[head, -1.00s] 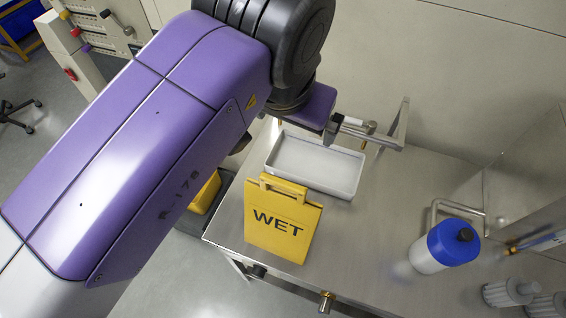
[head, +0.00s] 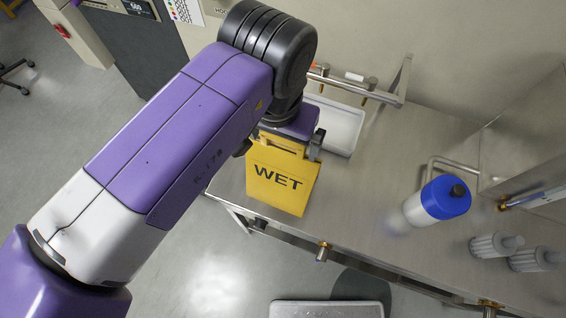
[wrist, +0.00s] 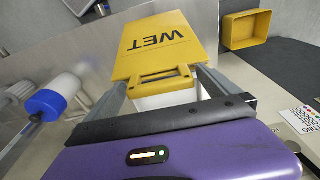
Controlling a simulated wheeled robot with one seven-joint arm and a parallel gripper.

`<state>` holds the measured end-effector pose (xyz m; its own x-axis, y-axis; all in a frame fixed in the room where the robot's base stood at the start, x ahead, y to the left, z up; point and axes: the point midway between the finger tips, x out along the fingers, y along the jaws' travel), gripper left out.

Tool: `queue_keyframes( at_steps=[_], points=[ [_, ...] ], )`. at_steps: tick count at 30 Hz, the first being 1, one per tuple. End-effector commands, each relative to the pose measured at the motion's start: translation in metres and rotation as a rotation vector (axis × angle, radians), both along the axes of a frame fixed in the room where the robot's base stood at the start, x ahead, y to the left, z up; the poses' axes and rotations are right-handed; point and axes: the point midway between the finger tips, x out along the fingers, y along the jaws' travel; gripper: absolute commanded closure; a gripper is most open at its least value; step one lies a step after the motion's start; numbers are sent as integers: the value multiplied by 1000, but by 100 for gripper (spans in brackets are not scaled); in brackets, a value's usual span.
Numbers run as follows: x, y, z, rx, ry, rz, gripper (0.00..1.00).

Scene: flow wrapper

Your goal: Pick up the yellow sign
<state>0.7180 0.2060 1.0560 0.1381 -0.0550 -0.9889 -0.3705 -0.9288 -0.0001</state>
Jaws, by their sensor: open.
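The yellow sign (head: 279,182) with "WET" on it stands on the steel table near its left end. In the wrist view the sign (wrist: 155,45) has its handle end toward my gripper. My gripper (wrist: 160,80) is open, with one finger at each side of the sign's handle end. I cannot tell whether the fingers touch it. In the head view my arm and gripper (head: 290,135) are above the sign's top, and the fingertips are partly hidden.
A white tray (head: 345,125) lies behind the sign. A blue-capped white bottle (head: 437,202) stands to the right, with grey ribbed parts (head: 497,245) farther right. A steel rail (head: 345,82) runs behind. A yellow bin (wrist: 246,29) shows in the wrist view. The table between sign and bottle is clear.

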Motion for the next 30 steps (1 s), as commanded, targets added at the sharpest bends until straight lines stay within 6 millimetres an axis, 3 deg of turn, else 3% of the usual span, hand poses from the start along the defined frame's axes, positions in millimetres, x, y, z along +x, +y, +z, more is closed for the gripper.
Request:
queue_keyframes(
  at_steps=[7,21,30],
  points=[
    [0,0,-2,0,0,0,2],
    [1,0,-1,-1,-2,0,91],
    [1,-1,2,-1,-2,-1,91]
  ],
)
